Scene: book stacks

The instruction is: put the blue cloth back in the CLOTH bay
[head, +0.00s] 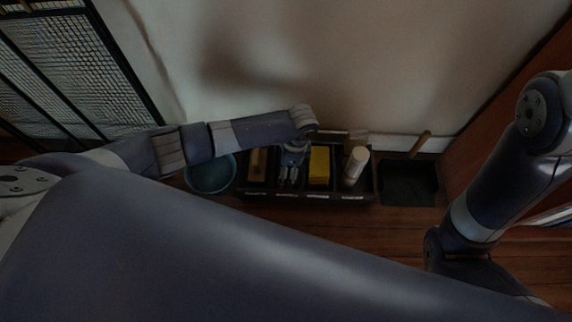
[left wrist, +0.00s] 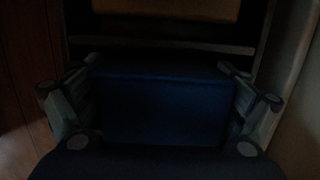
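The blue cloth (left wrist: 165,105) looks like a dark blue block in the left wrist view, with a finger against each side. My left gripper (head: 290,180) is shut on it, over the middle of the dark caddy (head: 305,197) in the head view. The cloth cannot be made out there, as my gripper and arm cover that spot. The bay labels on the caddy's front are too small to read. It is too dark to tell how deep the cloth sits or whether it touches the bay floor. My right gripper is out of view.
A wooden brush (head: 257,163) lies left of my gripper; a yellow block (head: 319,165) and a white bottle (head: 355,166) are to its right. A blue bucket (head: 211,177) stands left of the caddy, a dark dustpan (head: 408,185) right. A wall is close behind.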

